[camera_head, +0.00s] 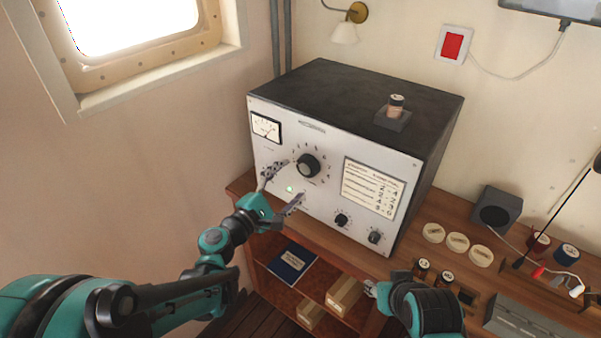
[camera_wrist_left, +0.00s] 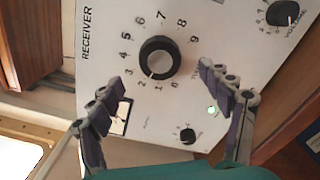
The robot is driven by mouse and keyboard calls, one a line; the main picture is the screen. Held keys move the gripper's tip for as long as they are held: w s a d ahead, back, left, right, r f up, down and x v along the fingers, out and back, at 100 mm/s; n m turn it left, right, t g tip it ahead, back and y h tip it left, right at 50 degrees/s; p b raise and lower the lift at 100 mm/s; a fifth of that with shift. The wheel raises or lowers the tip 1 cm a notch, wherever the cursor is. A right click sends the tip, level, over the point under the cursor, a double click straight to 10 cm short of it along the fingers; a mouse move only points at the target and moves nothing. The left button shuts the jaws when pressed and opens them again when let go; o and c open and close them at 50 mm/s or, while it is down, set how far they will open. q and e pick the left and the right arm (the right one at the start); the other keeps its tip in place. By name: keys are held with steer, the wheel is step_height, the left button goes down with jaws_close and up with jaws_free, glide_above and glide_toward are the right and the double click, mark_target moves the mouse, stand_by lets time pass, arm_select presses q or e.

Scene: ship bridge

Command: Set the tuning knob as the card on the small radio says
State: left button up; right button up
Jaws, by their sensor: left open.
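A white-faced receiver (camera_head: 325,176) with a dark top stands on the wooden bench. Its large black tuning knob (camera_head: 308,166), also in the left wrist view (camera_wrist_left: 160,58), is ringed by digits. A pale mark on the knob points between 1 and 2, seemingly nearer 2. A white table card (camera_head: 372,187) is on the panel's right; its text is too small to read. My left gripper (camera_head: 282,188) is open before the panel. In the left wrist view its fingers (camera_wrist_left: 162,85) are spread either side of the knob's lower area, with nothing between them. My right gripper (camera_head: 372,289) is low at the bench front, its fingers unclear.
Smaller knobs (camera_head: 342,220) sit low on the panel, and a meter (camera_head: 266,127) at upper left. A small dark box (camera_head: 497,207), pale discs (camera_head: 457,242) and dark cylinders (camera_head: 422,266) stand on the bench at right. A shelf below holds a blue book (camera_head: 292,262).

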arm_select(q)
steer(key=v, duration=0.6)
stand_by(0.3)
steer(key=s+f+m+g+y+b, duration=0.2)
steer(key=s+f+m+g+y, duration=0.25)
steer(key=s+f+m, duration=0.45)
steer(key=s+a+f+m+g+y, duration=0.3)
steer(key=s+a+m+y, duration=0.3)
steer(key=s+a, duration=0.3)
steer(key=shift+s+a+m+b, duration=0.3)
steer(key=shift+a+m+b, duration=0.15)
steer(key=shift+a+m, duration=0.45)
steer(key=shift+f, duration=0.1)
